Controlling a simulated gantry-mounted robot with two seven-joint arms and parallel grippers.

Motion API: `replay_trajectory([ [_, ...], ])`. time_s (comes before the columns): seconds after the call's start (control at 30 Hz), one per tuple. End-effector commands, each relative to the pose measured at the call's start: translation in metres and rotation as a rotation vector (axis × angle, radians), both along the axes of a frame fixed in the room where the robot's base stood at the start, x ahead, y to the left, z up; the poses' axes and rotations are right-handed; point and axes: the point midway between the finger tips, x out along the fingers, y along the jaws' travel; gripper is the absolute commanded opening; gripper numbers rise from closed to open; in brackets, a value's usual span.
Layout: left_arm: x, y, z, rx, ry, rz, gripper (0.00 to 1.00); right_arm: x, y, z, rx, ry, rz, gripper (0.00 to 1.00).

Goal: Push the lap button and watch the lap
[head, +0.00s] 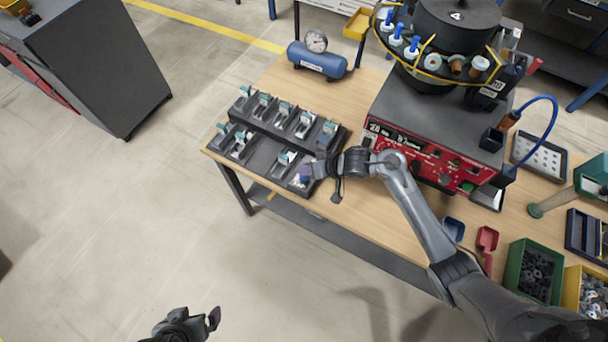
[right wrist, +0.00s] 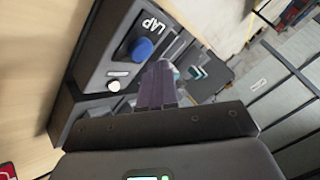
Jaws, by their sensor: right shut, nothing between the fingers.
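The blue lap button (right wrist: 141,49) stands on a dark panel beside the white letters LAP in the right wrist view. A small white round light or knob (right wrist: 113,86) is just below it. My right gripper (right wrist: 158,88) is shut and empty, its purple-tinted fingertips close to the button; I cannot tell whether they touch it.
The rack holds several small clip-like fixtures. A blue air tank (head: 317,61) with a gauge stands behind it. A red-fronted machine (head: 430,155) with a black bowl feeder (head: 455,25) stands to the right. Bins and scoops lie at the front right. The table's front left is clear.

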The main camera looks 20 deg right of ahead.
Motion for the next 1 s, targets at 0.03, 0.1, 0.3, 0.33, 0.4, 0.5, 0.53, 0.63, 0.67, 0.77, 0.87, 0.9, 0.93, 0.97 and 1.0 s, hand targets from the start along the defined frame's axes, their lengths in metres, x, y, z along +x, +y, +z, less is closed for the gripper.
replay_trajectory([
  [0.03, 0.0, 0.0, 0.001, 0.0, 0.0, 0.0, 1.0, 0.0, 0.0, -0.001, 0.0, 0.001, 0.0, 0.0],
  [0.1, 0.0, 0.0, 0.002, -0.001, 0.0, 0.001, 1.0, -0.001, 0.0, -0.003, 0.0, 0.002, 0.001, 0.0],
  [0.3, 0.0, -0.001, 0.004, -0.007, 0.0, 0.004, 1.0, 0.0, 0.0, -0.008, 0.0, 0.001, 0.001, 0.0],
  [0.33, 0.0, -0.002, 0.004, -0.008, 0.0, 0.005, 1.0, 0.0, 0.0, -0.008, 0.0, 0.001, 0.001, 0.0],
  [0.4, 0.0, -0.002, 0.003, -0.011, 0.001, 0.007, 1.0, 0.0, 0.0, -0.008, 0.0, 0.0, 0.0, 0.0],
  [0.5, 0.0, -0.003, 0.004, -0.014, 0.0, 0.009, 1.0, 0.0, 0.0, -0.008, 0.0, 0.0, 0.0, 0.0],
  [0.53, 0.0, -0.003, 0.004, -0.014, 0.0, 0.009, 1.0, 0.0, 0.0, -0.008, 0.0, 0.0, 0.0, 0.0],
  [0.63, 0.0, -0.003, 0.004, -0.014, 0.0, 0.009, 1.0, 0.0, 0.0, -0.008, 0.0, 0.0, 0.0, 0.0],
  [0.67, 0.0, -0.003, 0.004, -0.014, 0.0, 0.009, 1.0, 0.0, 0.0, -0.008, -0.001, 0.0, -0.001, 0.0],
  [0.77, 0.0, -0.003, 0.003, -0.013, 0.0, 0.008, 1.0, 0.0, 0.0, -0.008, 0.0, 0.001, 0.001, 0.0],
  [0.87, 0.0, -0.003, 0.003, -0.011, 0.0, 0.008, 1.0, 0.0, 0.0, -0.009, -0.001, 0.001, 0.0, 0.0],
  [0.9, 0.0, -0.002, 0.003, -0.01, 0.001, 0.006, 1.0, 0.0, 0.0, -0.01, -0.001, 0.001, 0.0, 0.0],
  [0.93, 0.0, -0.002, 0.003, -0.009, 0.0, 0.006, 1.0, 0.0, 0.0, -0.01, -0.001, 0.001, 0.0, 0.0],
  [0.97, 0.0, -0.002, 0.003, -0.008, 0.0, 0.006, 1.0, 0.0, 0.0, -0.011, -0.001, 0.001, 0.0, 0.0],
  [1.0, 0.0, -0.002, 0.003, -0.007, 0.0, 0.004, 1.0, 0.0, 0.0, -0.011, -0.001, 0.001, 0.0, 0.0],
])
